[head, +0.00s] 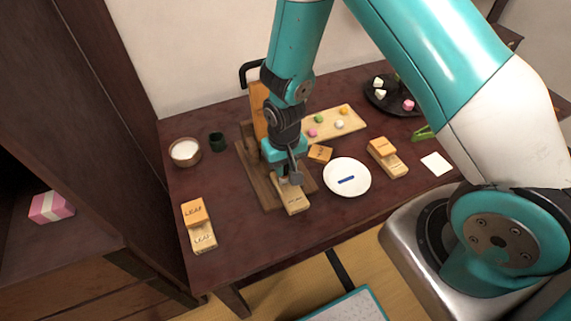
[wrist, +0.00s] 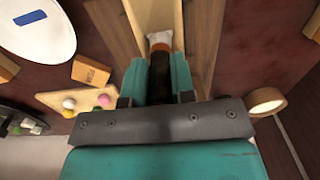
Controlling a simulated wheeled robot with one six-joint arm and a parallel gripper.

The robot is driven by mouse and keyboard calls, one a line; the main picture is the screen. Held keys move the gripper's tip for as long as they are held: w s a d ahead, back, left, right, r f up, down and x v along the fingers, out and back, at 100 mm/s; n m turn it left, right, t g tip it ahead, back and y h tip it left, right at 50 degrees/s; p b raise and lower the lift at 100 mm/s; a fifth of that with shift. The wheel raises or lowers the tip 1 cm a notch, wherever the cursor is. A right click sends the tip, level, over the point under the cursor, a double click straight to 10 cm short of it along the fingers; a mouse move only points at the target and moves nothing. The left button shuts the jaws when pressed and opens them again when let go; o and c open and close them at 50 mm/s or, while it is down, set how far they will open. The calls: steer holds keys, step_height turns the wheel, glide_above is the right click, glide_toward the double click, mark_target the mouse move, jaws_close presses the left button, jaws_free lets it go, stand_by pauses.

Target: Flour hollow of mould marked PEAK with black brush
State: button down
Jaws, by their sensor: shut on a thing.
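My gripper (head: 288,174) is over the wooden board in the middle of the table. In the wrist view my gripper (wrist: 160,82) is shut on the black brush (wrist: 159,72), whose pale bristles (wrist: 160,41) point away from it. A light wooden mould (head: 294,204) lies beneath, partly hidden by my gripper; its mark is too small to read. It also shows in the wrist view (wrist: 151,12), with the bristles over or at its surface; I cannot tell if they touch. A bowl of white flour (head: 185,152) stands at the left.
The wooden board (head: 252,172) carries an upright part. Left are mould pieces marked LEAF (head: 203,238); right is another mould pair (head: 388,158). A white plate (head: 347,190) holds a blue stick. Nearby are an orange-brown block (head: 320,153), sweets board (head: 350,127) and dark cup (head: 217,141).

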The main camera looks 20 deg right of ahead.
step_height(320, 180, up, 8)
steer(key=p, duration=0.6)
steer(key=shift+r, duration=0.1)
stand_by(0.3)
steer(key=d, duration=1)
steer(key=shift+f, duration=0.2)
